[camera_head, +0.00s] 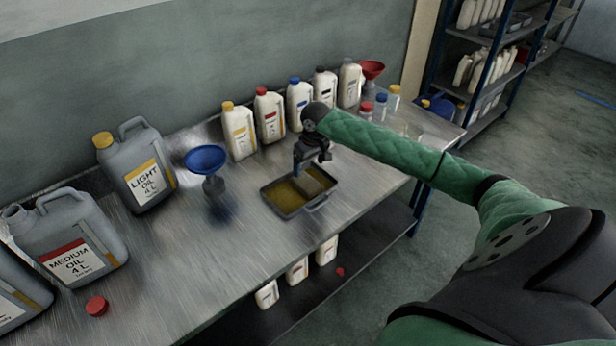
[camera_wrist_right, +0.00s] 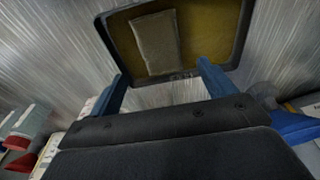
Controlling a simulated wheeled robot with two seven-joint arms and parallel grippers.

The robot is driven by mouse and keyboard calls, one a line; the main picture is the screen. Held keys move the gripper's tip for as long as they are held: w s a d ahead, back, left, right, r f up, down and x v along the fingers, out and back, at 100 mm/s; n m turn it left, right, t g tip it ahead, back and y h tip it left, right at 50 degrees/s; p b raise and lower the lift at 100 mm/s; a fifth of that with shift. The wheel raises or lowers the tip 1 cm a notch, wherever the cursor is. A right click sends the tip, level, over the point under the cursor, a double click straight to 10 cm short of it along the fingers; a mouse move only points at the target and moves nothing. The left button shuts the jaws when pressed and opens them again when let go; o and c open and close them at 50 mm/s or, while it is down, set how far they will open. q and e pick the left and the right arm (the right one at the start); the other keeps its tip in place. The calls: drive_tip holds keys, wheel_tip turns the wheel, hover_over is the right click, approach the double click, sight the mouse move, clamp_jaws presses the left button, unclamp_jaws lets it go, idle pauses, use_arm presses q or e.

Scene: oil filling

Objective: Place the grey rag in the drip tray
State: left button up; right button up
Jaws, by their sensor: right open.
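The drip tray (camera_head: 289,211) is a dark shallow tray with a yellowish floor, lying on the metal workbench. The grey rag (camera_head: 318,176) lies folded inside it, on the right side of its floor. In the right wrist view the grey rag (camera_wrist_right: 156,43) is a flat pale rectangle on the floor of the drip tray (camera_wrist_right: 247,12). My right gripper (camera_head: 309,167) is above the tray's back edge. In the right wrist view its blue fingers (camera_wrist_right: 163,80) are spread apart with nothing between them, and the rag lies beyond them. My left gripper is not in view.
A blue funnel (camera_head: 206,160) stands left of the tray, near a grey light oil can (camera_head: 136,172). Several white bottles (camera_head: 240,132) line the back of the workbench (camera_head: 245,270). A red cap (camera_head: 97,306) lies at front left. The bench between cap and tray is clear.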

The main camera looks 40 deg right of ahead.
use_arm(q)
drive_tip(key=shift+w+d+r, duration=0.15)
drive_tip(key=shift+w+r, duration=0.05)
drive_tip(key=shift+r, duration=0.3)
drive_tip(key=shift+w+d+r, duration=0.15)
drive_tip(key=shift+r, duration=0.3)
use_arm(e)
drive_tip(key=shift+s+r, duration=0.15)
drive_tip(key=shift+r, duration=0.7)
drive_tip(key=shift+s+r, duration=0.15)
drive_tip(key=shift+r, duration=0.7)
drive_tip(key=shift+f, duration=0.1)
